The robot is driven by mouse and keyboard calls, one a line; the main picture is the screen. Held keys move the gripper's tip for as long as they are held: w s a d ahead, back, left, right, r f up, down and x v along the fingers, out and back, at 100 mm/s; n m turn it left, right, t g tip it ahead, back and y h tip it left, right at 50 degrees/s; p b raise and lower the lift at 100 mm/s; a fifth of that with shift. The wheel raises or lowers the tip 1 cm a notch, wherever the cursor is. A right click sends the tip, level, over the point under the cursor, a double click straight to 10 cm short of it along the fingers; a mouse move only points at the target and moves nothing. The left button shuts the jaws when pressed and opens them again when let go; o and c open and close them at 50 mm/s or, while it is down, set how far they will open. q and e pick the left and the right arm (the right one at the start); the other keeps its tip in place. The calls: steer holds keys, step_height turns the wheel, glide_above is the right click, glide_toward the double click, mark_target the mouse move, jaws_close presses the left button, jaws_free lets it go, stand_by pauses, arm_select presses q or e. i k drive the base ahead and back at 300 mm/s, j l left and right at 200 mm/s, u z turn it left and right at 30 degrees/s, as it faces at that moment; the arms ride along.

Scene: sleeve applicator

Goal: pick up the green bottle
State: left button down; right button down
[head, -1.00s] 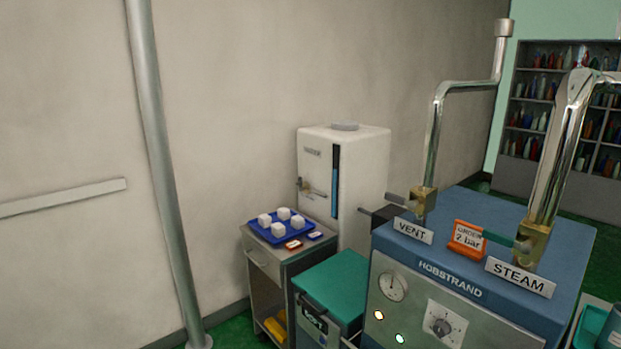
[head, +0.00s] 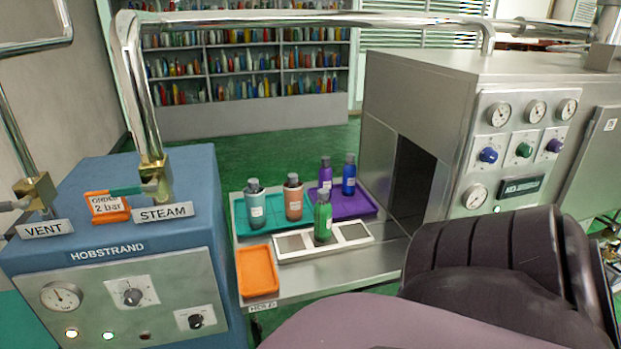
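The green bottle (head: 323,218) stands upright on the white tray with grey panels (head: 358,238), on a metal table in the middle of the head view. It has a grey cap and a pale label. Neither of my grippers shows in the head view. A large dark and mauve shape, which may be part of my own body, fills the lower right in front of the table.
Purple (head: 325,177) and blue (head: 348,178) bottles stand on a purple tray (head: 371,205). An orange tray (head: 257,271) lies front left. A blue boiler (head: 200,225) and steel machine (head: 440,90) flank the table.

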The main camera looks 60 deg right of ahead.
mark_target(323, 208)
steer(key=l+z, duration=0.1)
steer(key=z, duration=2)
